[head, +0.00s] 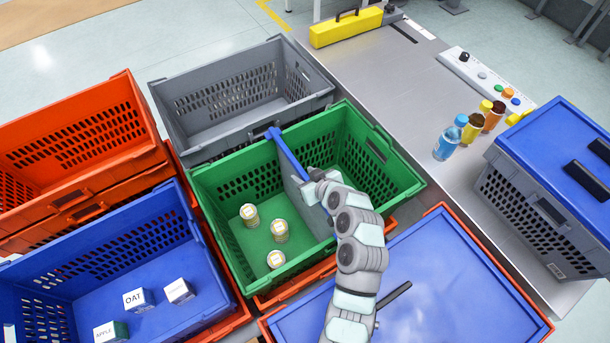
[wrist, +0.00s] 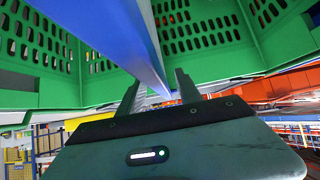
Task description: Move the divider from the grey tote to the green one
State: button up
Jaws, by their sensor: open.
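The divider, a grey panel with a blue top edge (head: 288,154), stands across the inside of the green tote (head: 222,162) and splits it into two compartments. The grey tote (head: 178,122) behind it looks empty. My gripper (head: 314,184) is open at the near part of the divider, with my arm hiding that end. In the wrist view, the divider's blue edge (wrist: 140,38) runs down toward the gap between the fingers of my gripper (wrist: 159,80). I cannot tell whether the fingers touch it.
Three cans (head: 280,230) stand in the green tote's left compartment; the right one looks empty. A blue tote (head: 160,240) with small boxes is at left, by red-orange totes (head: 75,135). A blue lid (head: 440,280) lies at front right. Bottles (head: 447,143) stand on the bench.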

jog(key=p+v, duration=0.1)
jog(key=v, duration=0.9)
jog(key=shift+s+d+r, duration=0.15)
jog(key=shift+s+d, duration=0.05)
jog(key=shift+s, duration=0.05)
jog(key=shift+r, duration=0.1)
dwell(0.3)
